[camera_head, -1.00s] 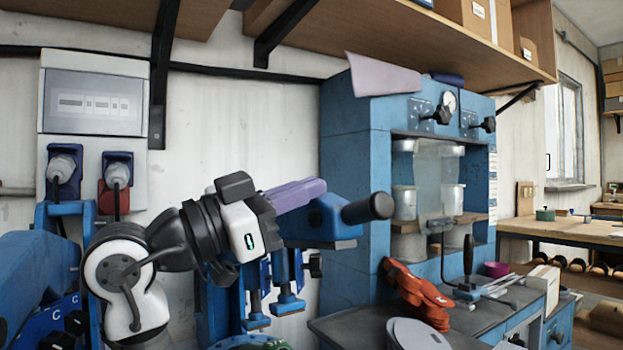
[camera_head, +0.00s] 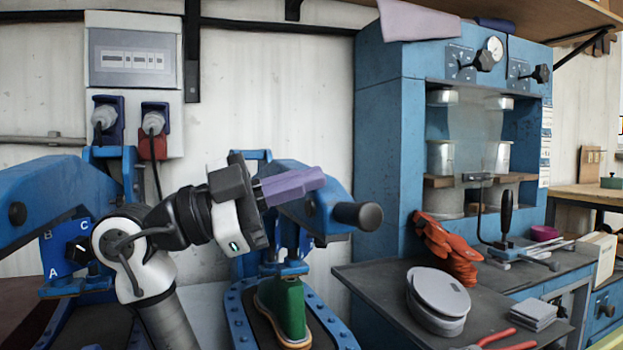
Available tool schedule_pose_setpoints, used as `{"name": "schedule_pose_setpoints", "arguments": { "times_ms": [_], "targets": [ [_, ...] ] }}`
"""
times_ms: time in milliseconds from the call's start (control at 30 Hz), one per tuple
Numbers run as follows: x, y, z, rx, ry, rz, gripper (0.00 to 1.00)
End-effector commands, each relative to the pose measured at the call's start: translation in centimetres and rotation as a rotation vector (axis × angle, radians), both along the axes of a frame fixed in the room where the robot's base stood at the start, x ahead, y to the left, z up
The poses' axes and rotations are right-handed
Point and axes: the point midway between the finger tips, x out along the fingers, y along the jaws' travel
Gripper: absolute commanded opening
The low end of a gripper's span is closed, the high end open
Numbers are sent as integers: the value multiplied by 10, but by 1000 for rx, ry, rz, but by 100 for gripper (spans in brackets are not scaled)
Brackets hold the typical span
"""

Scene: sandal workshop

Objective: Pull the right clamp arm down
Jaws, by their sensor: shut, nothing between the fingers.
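The right clamp arm (camera_head: 318,211) is a blue lever with a thick black handle (camera_head: 357,215) at its right end. It stands raised above a blue clamp base (camera_head: 318,322) that holds a green sandal last with a tan sole (camera_head: 287,310). My gripper (camera_head: 316,180) has purple fingers, shut and empty. The fingertips point right, up and to the left of the black handle, and partly cover the blue arm in the picture. I cannot tell whether they touch it.
Another blue clamp arm (camera_head: 60,190) is at the left. A blue press (camera_head: 385,130) stands behind at the right. On the grey bench (camera_head: 380,290) lie orange gloves (camera_head: 445,245), a stack of grey discs (camera_head: 437,300) and red-handled pliers (camera_head: 500,338). A wall box with plugs (camera_head: 135,80) is behind.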

Motion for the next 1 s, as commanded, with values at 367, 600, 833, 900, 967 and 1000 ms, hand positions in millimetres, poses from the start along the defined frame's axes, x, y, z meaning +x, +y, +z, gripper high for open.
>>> {"name": "schedule_pose_setpoints", "arguments": {
  "times_ms": [367, 600, 833, 900, 967, 1000],
  "targets": [
    [0, -2, -15, 31, 4, -8, 0],
    [0, -2, -15, 32, 4, -8, 0],
    [0, -3, 3, 30, 3, -7, 0],
    [-1, -2, 18, 28, 1, -6, 0],
    [-1, -2, 34, 25, 0, -5, 0],
    [-1, -2, 44, 23, -1, -4, 0]
  ]
}}
